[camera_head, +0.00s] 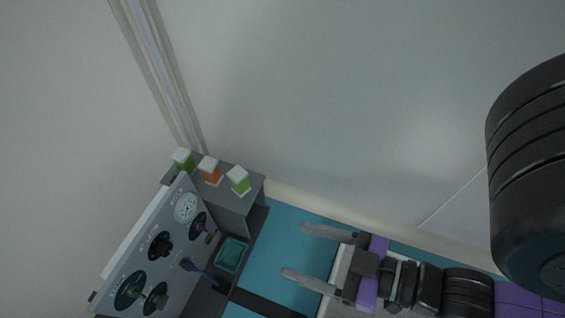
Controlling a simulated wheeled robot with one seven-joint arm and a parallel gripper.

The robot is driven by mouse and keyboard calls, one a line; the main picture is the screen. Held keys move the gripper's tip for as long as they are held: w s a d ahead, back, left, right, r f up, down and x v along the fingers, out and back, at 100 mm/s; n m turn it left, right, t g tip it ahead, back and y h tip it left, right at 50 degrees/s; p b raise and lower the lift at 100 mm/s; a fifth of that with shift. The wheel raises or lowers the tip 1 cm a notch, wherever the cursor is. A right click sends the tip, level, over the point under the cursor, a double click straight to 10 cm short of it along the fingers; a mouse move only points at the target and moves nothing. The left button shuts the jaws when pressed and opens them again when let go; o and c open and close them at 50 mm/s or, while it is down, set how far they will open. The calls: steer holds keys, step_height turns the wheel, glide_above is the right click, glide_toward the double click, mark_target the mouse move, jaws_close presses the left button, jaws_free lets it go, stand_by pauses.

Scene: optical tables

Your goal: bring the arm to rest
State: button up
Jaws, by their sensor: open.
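My gripper (302,253) shows in the head view at the lower middle. Its two grey fingers point left and stand well apart, with nothing between them. My arm (425,283), black and purple, runs from the gripper to the right edge. The gripper appears over or beside a teal surface (272,262); the height above it is hard to tell.
A grey panel (172,235) with a gauge and black knobs stands at the lower left. Green and orange blocks with white tops (210,170) sit on a grey shelf (240,198) behind it. A teal tray (231,255) lies below the shelf. Pale walls fill the upper view.

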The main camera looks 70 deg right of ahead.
step_height(320, 180, up, 25)
steer(key=p, duration=2.4)
